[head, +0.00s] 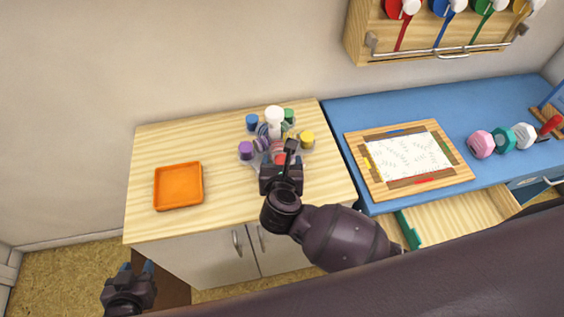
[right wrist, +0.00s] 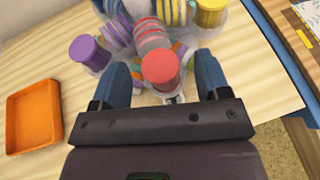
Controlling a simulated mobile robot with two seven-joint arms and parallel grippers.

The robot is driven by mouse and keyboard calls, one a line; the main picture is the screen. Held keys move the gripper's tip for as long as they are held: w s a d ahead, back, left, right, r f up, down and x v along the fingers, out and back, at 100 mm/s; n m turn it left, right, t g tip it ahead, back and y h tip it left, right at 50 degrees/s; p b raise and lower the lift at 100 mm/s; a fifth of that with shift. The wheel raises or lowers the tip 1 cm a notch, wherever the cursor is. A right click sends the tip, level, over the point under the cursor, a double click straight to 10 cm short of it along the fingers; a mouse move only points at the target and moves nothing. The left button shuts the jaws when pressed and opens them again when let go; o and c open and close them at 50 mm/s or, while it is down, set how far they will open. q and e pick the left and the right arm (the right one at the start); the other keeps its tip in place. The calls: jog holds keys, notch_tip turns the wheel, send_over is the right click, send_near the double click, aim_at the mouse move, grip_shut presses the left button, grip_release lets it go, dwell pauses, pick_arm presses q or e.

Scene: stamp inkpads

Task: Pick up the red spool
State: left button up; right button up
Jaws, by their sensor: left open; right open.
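The red spool (right wrist: 160,67) stands at the near side of a cluster of coloured spools on the wooden counter. In the right wrist view it lies between the two fingers of my right gripper (right wrist: 166,82), which is open with a gap on either side of the spool. In the head view the red spool (head: 280,159) is mostly hidden behind my right gripper (head: 289,160). My left gripper (head: 136,270) is open and empty at the lower left, in front of the counter and away from the spools.
Purple (head: 246,150), blue (head: 252,121), green (head: 289,115) and yellow (head: 307,138) spools stand close around a white-topped holder (head: 274,116). An orange tray (head: 178,186) lies to the left. A framed board (head: 372,192) is on the blue counter (head: 350,108) at right.

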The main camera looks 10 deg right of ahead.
jog(key=shift+w+d+f, duration=0.1)
jog(key=shift+w+f, duration=0.2)
jog(key=shift+w, duration=0.2)
jog(key=shift+c, duration=0.3)
jog(key=c, duration=0.9)
jog(key=shift+r, duration=0.15)
jog(key=shift+c, duration=0.2)
